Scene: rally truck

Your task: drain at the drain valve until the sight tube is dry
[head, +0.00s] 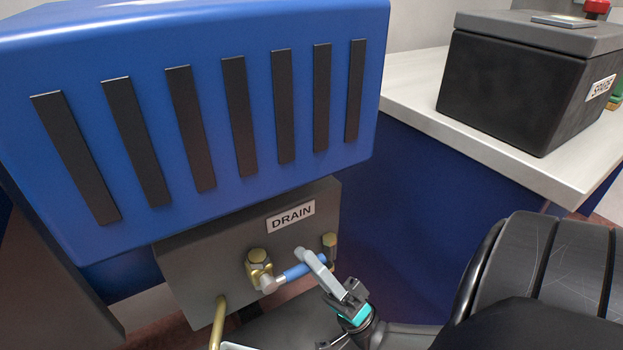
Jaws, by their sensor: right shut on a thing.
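The grey drain box (190,262) with a white DRAIN label (291,217) sits under the blue slatted housing (60,60). A brass valve (259,264) is on its front, with a lever with a blue grip (294,273) pointing right and slightly up. My right gripper (308,264) reaches in from the lower right and is shut on the blue grip. A brass pipe (217,322) runs down below the valve. A small brass fitting (330,241) is at the box's right edge, partly hidden by my gripper. I cannot make out the sight tube's level.
A pale bench (420,105) at the right holds a dark lidded box (510,90) with a white label. A red knob (597,6) shows behind it. My black arm fills the lower right.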

